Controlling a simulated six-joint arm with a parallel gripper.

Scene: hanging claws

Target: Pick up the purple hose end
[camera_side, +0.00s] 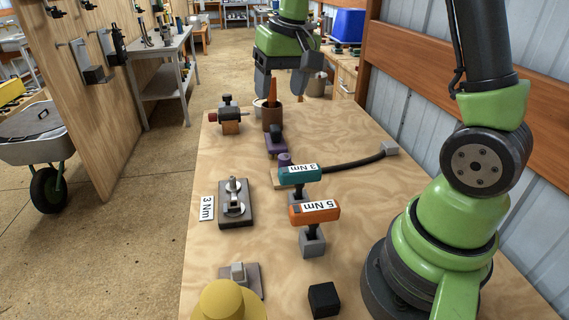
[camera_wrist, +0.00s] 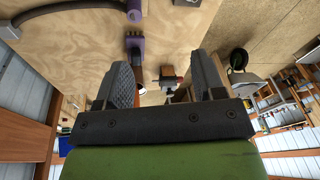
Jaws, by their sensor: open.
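The purple hose end (camera_side: 284,159) lies at the end of a dark hose (camera_side: 340,164) on the table, behind the teal 3 Nm tool. In the wrist view the purple hose end (camera_wrist: 134,15) shows at the top edge. Behind it in the side view stands a dark and purple fitting (camera_side: 276,143), also in the wrist view (camera_wrist: 134,42). My gripper (camera_side: 284,92) is open, with its fingers apart above the far end of the table, well away from the hose end. Its fingers (camera_wrist: 163,75) frame the lower middle of the wrist view.
The teal tool (camera_side: 300,174) and orange 5 Nm tool (camera_side: 314,212) stand nearer. A grey block (camera_side: 390,148) caps the hose's far end.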

